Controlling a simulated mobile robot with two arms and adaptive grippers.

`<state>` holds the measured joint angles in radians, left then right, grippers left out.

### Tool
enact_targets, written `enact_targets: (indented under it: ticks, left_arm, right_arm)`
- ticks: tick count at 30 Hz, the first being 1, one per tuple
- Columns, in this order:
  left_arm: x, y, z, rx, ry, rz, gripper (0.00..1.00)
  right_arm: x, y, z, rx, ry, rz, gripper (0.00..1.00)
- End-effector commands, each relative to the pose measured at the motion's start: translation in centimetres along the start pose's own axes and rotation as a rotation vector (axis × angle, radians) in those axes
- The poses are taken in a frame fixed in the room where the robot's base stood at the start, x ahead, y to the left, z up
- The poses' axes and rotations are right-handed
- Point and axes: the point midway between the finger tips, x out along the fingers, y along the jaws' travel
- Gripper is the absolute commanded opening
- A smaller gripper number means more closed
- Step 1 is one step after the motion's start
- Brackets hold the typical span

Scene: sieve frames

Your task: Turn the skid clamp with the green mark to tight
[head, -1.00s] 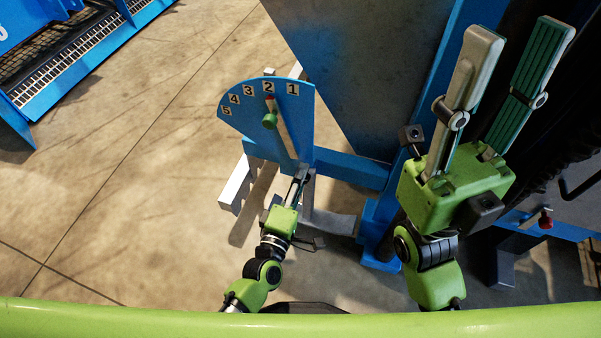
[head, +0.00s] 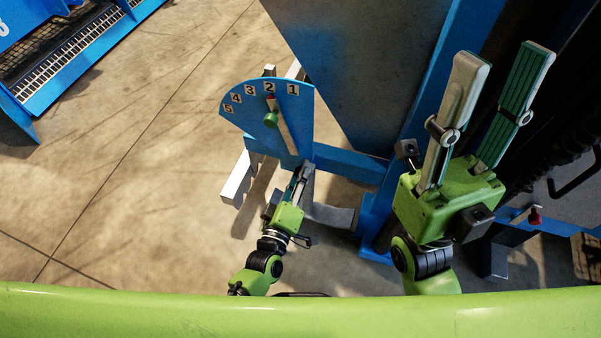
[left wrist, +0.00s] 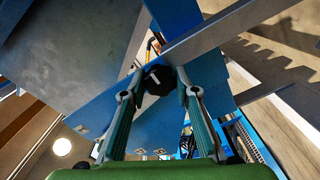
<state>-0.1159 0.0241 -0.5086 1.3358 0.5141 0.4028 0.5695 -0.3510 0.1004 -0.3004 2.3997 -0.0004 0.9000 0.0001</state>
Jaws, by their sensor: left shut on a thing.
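My left gripper (head: 302,172) reaches below the blue numbered plate in the head view. In the left wrist view its two fingers (left wrist: 158,90) close on a black knob (left wrist: 153,80) with a pale bar mark on its face. The knob sits by the edge of a grey-blue metal part. I see no green mark on it, and the fingers cover its sides. In the head view the knob is hidden. My right gripper (head: 508,55) is open and empty, its fingers pointing up the picture at the right.
The blue plate (head: 240,125) bears numbers 1 to 5 and a lever with a green knob (head: 271,119), its red tip near 2. A large grey panel (head: 355,70) and a blue post (head: 428,110) stand to its right. Bare floor (head: 130,180) lies left.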

Motion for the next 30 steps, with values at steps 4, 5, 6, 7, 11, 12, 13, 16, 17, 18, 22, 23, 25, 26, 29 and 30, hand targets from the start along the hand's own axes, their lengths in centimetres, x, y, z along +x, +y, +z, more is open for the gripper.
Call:
enact_targets:
  ticks: [4,5,6,7,11,12,13,16,17,18,22,23,25,26,29,30]
  left_arm:
    - [0.0,-0.1,0.1,0.003,-0.002,-0.001,0.07]
    - [-0.1,-0.1,0.1,0.003,-0.002,-0.002,0.07]
    - [-0.1,-0.1,0.1,0.003,-0.002,-0.002,0.07]
    - [-0.1,-0.1,0.1,0.003,-0.002,-0.002,0.33]
    - [0.0,-0.1,0.1,0.002,-0.002,-0.001,0.45]
    - [0.0,-0.1,0.1,0.002,-0.002,-0.001,0.45]
    - [0.0,-0.1,0.0,0.002,-0.001,-0.001,0.45]
    - [0.0,-0.1,0.0,0.001,-0.001,-0.001,0.45]
    - [0.0,-0.1,0.0,0.001,-0.001,-0.001,0.45]
    - [-0.1,-0.1,0.0,0.001,-0.001,-0.001,0.45]
    - [-0.9,-0.1,0.1,0.001,-0.002,-0.002,0.45]
    - [-1.3,-0.2,0.1,0.001,-0.002,-0.003,0.45]
    - [-2.5,-0.2,0.1,0.001,-0.003,-0.003,0.45]
    - [-3.0,-0.1,0.1,0.001,-0.003,-0.003,0.45]
    - [-5.3,-0.1,0.1,0.001,-0.003,-0.003,0.45]
    - [-6.2,-0.2,0.1,0.001,-0.004,-0.004,0.45]
  right_arm:
    - [0.0,0.0,0.0,0.0,0.0,0.0,0.37]
    - [0.0,0.0,0.0,0.0,0.0,0.0,0.37]
    - [0.0,0.0,0.0,0.0,0.0,0.0,0.37]
    - [0.0,0.0,0.0,0.0,0.0,0.0,0.37]
    - [0.0,0.0,0.0,0.0,0.0,0.0,0.37]
    - [0.0,0.0,0.0,0.0,0.0,0.0,0.37]
    - [0.0,0.0,0.0,0.0,0.0,0.0,0.37]
    - [0.0,0.0,0.0,0.0,0.0,0.0,0.37]
    - [0.0,0.0,0.0,0.0,0.001,0.0,0.37]
    - [0.1,0.1,-0.1,-0.001,0.004,0.001,0.37]
    - [0.1,0.1,-0.1,-0.001,0.004,0.001,0.37]
    - [0.1,0.1,-0.1,-0.001,0.004,0.001,0.37]
    - [0.1,0.0,-0.1,-0.001,0.003,0.001,0.37]
    - [0.1,0.0,-0.1,-0.001,0.003,0.001,0.37]
    - [0.1,0.0,0.0,-0.001,0.002,0.001,0.37]
    - [0.0,0.0,0.0,-0.001,0.002,0.0,0.37]
